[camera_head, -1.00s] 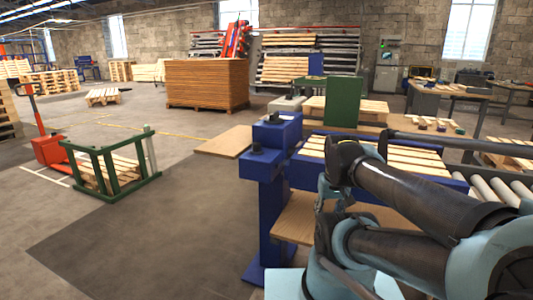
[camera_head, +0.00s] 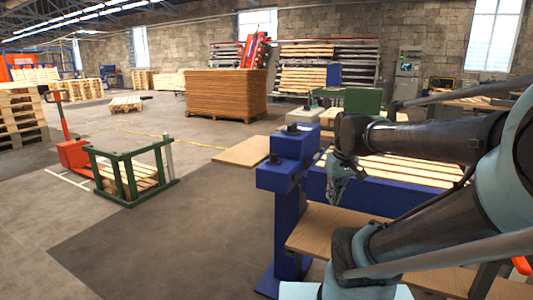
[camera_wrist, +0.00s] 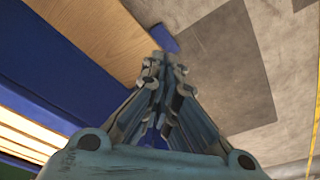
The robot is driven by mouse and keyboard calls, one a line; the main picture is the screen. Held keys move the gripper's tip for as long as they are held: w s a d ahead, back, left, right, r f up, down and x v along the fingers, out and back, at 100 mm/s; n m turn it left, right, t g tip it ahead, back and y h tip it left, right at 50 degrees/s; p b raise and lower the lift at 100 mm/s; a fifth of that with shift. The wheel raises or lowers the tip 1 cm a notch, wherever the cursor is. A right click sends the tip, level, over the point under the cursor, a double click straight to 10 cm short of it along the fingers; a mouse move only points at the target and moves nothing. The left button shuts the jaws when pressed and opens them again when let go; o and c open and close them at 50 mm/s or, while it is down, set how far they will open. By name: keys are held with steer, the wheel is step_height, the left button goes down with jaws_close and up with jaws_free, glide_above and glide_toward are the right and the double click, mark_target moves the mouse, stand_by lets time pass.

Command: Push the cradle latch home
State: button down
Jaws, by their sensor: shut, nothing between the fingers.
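My gripper (camera_wrist: 163,72) is shut and empty in the wrist view, its fingertips together over a wooden board's edge and the grey floor. In the head view my gripper (camera_head: 337,185) hangs below my wrist, partly hidden, just right of a blue post (camera_head: 290,205) and in front of a blue beam. The post has dark knobs on its top. I cannot make out a cradle latch for certain in either view. No contact between the fingertips and anything shows.
A wooden shelf board (camera_head: 330,237) runs low beside the post. Pale slats (camera_head: 410,170) lie on the blue frame behind my arm. A green frame (camera_head: 130,180) and red pallet truck (camera_head: 73,155) stand at left. The floor between is clear.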

steer(key=w+a+r+n+y, duration=0.1)
steer(key=w+a+r+n, duration=0.2)
steer(key=w+a+r, duration=0.35)
steer(key=w+a+r+n, duration=0.3)
steer(key=w+r, duration=0.1)
steer(key=w, duration=0.5)
steer(key=w+a+r+n+y, duration=0.1)
steer(key=w+a+n, duration=0.2)
steer(key=w+a, duration=0.4)
steer(key=w+a+r+n+g+y, duration=0.1)
steer(key=w+a+r+n, duration=0.1)
steer(key=w+a, duration=0.5)
steer(key=shift+w+a+n, duration=0.25)
steer(key=shift+a+n, duration=0.45)
steer(key=shift+a, duration=0.15)
steer(key=x, duration=1)
steer(key=shift+s, duration=0.15)
steer(key=shift+s+d, duration=0.15)
steer(key=shift+d, duration=0.85)
steer(key=shift+s+d, duration=0.2)
steer(key=shift+d, duration=0.85)
steer(key=shift+s, duration=0.15)
